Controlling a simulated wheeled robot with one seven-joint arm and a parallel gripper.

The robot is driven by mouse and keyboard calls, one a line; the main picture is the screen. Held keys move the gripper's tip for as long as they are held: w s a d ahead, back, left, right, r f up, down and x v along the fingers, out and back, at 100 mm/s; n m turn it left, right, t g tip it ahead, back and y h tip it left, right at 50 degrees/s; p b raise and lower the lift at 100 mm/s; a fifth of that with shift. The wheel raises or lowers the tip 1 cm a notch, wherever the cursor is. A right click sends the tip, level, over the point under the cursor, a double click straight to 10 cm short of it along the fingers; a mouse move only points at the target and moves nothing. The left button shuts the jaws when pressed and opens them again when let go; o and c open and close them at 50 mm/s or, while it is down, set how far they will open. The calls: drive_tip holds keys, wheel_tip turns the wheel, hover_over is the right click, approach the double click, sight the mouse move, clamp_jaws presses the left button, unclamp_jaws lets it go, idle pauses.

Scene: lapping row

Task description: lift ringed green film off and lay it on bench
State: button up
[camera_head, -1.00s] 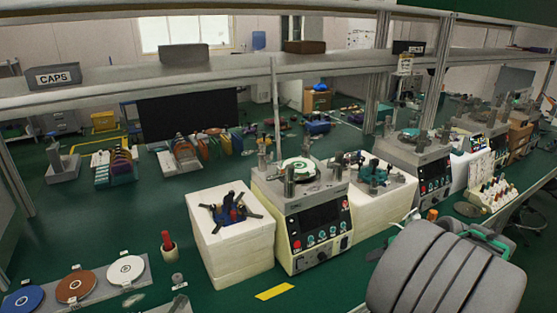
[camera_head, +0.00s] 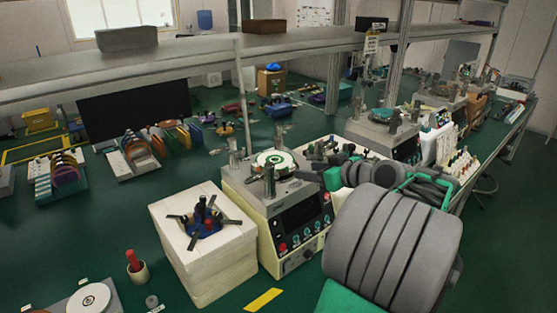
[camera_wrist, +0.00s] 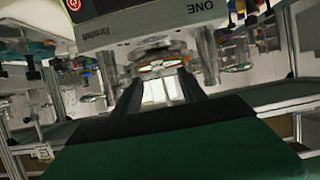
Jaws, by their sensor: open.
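A round film disc (camera_head: 275,159), whitish with green at its centre and rim, lies on top of the near lapping machine (camera_head: 285,215) in the head view. My gripper (camera_head: 312,177) is just right of that machine's top, at about disc height, and looks apart from the disc. In the wrist view, the two dark fingers of my gripper (camera_wrist: 161,80) are spread with nothing held between them. Beyond them a machine top shows upside down, with a disc edge (camera_wrist: 160,63) in orange and green tones. The film's exact edge is too small to tell.
A white block (camera_head: 205,255) with a dark fixture (camera_head: 203,215) stands left of the machine. Upright metal posts rise around the disc. A second machine (camera_head: 385,130) with a greenish disc stands behind right. A shelf crosses above.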

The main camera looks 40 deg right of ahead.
sight(292, 167)
drive_tip(key=p+x, duration=0.1)
drive_tip(key=x, duration=0.5)
drive_tip(key=shift+w+d+f+p, duration=0.2)
drive_tip(key=shift+w+p, duration=0.1)
drive_tip(key=shift+p, duration=0.1)
drive_tip(key=shift+r, duration=0.1)
clamp_jaws()
